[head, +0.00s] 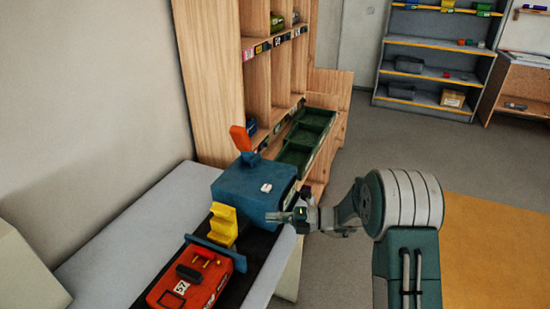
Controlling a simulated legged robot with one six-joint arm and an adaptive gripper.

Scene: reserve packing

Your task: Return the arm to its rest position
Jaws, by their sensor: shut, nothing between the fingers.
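My gripper (284,215) is in the middle of the head view, at the end of my arm, which comes in from the right. It is shut and empty. In the picture its fingertips overlap the front right side of a blue box-like unit (245,188); I cannot tell whether they touch it. The unit has an orange upright piece (240,138) on top and stands on a pale bench (110,255).
A red case marked 57 (190,282) and a yellow bracket (223,224) are on the bench. Behind stands a wooden cubby shelf (212,80) with a green divided tray (300,147). A grey shelf (435,52) stands far back. Grey floor (400,145) is open between.

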